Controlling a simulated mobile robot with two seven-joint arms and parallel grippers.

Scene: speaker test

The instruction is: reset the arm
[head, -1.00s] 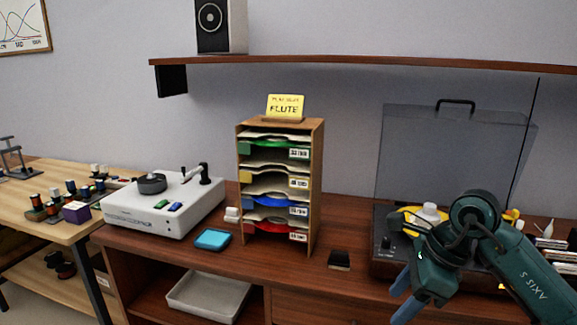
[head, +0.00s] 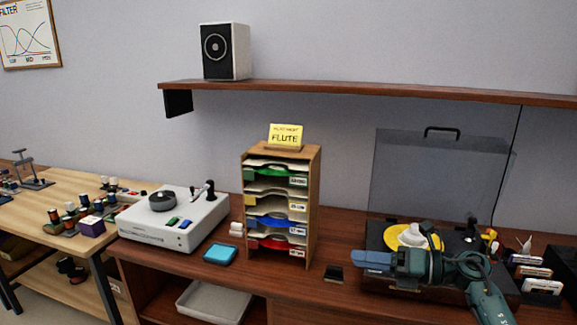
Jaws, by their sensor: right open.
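My right arm comes in from the lower right, and its gripper (head: 372,262) points left, just in front of the turntable (head: 375,236) with its raised clear lid (head: 440,180). The gripper's blue fingers are seen from the side, and I see nothing held between them. The forearm hides part of the turntable's front. A yellow disc (head: 398,238) with a white piece on it sits on the turntable behind the gripper. My left gripper is not in view.
A wooden record rack (head: 314,205) with colored sleeves and a yellow FLUTE card (head: 286,135) stands mid-counter. A white device (head: 172,222) and a blue pad (head: 220,253) are to its left. A small dark block (head: 334,273) lies near the gripper. A speaker (head: 225,50) is on the shelf.

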